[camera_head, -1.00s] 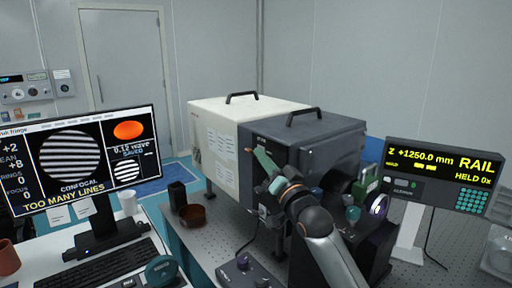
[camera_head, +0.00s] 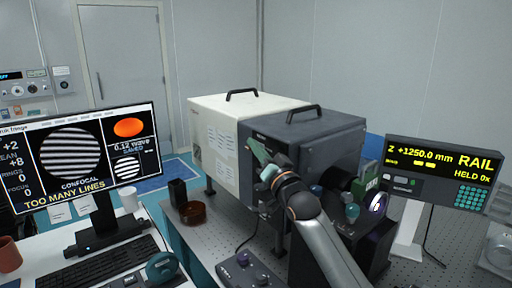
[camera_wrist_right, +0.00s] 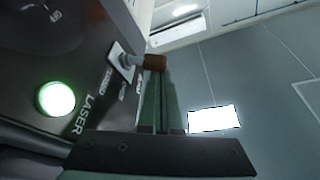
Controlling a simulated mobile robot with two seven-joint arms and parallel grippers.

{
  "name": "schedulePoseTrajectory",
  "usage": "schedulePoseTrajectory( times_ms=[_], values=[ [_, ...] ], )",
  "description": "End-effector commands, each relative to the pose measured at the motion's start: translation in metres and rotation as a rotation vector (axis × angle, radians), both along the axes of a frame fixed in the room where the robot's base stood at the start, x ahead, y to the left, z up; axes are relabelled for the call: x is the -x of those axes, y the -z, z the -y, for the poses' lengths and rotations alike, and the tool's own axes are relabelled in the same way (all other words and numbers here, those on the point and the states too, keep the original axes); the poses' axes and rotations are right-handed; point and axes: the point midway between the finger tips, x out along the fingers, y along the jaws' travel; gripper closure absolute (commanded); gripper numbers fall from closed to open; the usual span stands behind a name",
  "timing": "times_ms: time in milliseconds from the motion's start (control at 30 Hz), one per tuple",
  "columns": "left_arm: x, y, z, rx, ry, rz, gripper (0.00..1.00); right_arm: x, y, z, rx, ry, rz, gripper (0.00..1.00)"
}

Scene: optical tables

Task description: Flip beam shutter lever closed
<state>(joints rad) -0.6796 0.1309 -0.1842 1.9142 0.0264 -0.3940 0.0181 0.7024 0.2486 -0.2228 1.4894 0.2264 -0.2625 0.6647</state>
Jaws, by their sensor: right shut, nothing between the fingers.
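The shutter lever (camera_wrist_right: 132,60) is a short metal stem with a brown tip, on a pale plate on the dark laser housing in the right wrist view. It points right in that view. My right gripper (camera_wrist_right: 160,82) has its green fingers shut and empty, with their ends just below the brown tip. I cannot tell whether they touch it. In the head view my right gripper (camera_head: 258,152) is at the front face of the dark housing (camera_head: 312,138), and the lever is hidden there. My left gripper is not in view.
A lit green button (camera_wrist_right: 55,99) is beside the lever. A white box (camera_head: 218,120) adjoins the dark housing. A monitor (camera_head: 85,155) stands at left, a rail display (camera_head: 440,172) at right. A brown dish (camera_head: 192,212) and a control box (camera_head: 248,272) are on the table.

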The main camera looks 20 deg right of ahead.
Motion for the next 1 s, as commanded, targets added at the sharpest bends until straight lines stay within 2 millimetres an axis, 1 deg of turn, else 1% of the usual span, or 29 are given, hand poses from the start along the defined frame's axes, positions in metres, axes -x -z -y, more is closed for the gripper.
schedulePoseTrajectory(
  times_ms=[467,567,767,1000],
  values=[
    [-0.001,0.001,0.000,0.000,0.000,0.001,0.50,0.000,0.003,-0.002,0.080,0.001,0.027,1.00],
    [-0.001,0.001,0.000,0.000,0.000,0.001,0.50,0.001,0.004,-0.003,0.113,0.000,0.040,1.00],
    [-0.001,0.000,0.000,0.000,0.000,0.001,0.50,0.002,0.007,-0.005,0.233,0.001,0.081,1.00],
    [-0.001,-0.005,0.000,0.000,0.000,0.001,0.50,0.003,0.014,-0.010,0.228,-0.001,0.081,1.00]
  ],
)
